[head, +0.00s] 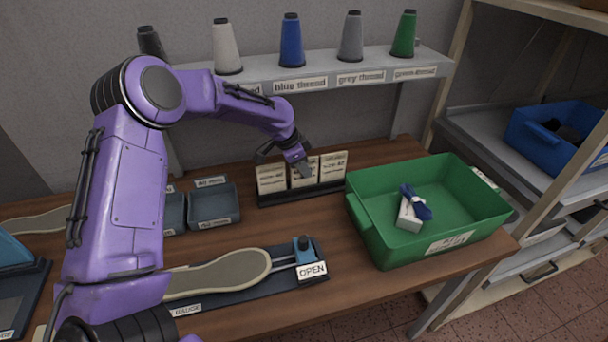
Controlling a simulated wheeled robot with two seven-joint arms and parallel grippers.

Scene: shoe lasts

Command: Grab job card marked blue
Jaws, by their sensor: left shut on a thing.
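Three cream job cards stand side by side in a dark rack (300,194) at the back of the bench: a left card (271,180), a middle card (306,179) and a right card (334,166). Their print is too small to read, so I cannot tell which is marked blue. My left gripper (301,168) reaches in from the left over the rack. It is shut on the middle card, which still appears to be in line with the others. The gripper hides part of that card. My right gripper is not in view.
A green bin (375,225) holding a white block and a blue item is right of the rack. Grey trays (213,205) are left of it. A sole gauge (222,276) with an OPEN tag lies in front. A thread shelf (330,66) with cones is behind.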

